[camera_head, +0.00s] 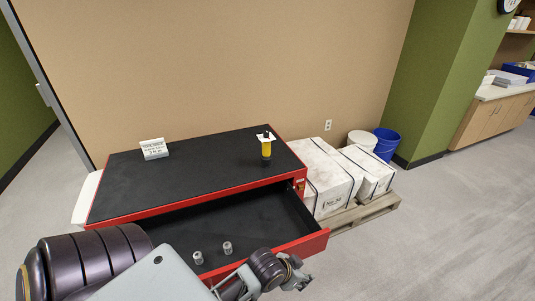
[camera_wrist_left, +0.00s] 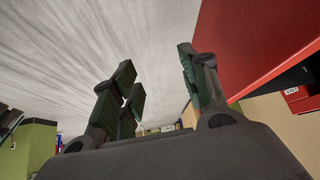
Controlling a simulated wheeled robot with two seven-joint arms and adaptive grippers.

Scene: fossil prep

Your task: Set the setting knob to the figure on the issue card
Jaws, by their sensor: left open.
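A white issue card (camera_head: 153,148) with dark print stands at the back left of the black cabinet top; its figure is too small to read. Two small grey cylinders (camera_head: 227,248) (camera_head: 198,257) sit in the open drawer. My left gripper (camera_head: 297,275) is outside the drawer's front right corner. Its fingers are apart and empty in the left wrist view (camera_wrist_left: 160,78). My right gripper is not in view.
The red cabinet's drawer (camera_head: 318,243) is pulled out beneath the black top (camera_head: 200,178). Strapped white blocks (camera_head: 325,175) lie on a pallet (camera_head: 362,212) to the right, with white and blue buckets (camera_head: 386,141) behind. Floor at right is clear.

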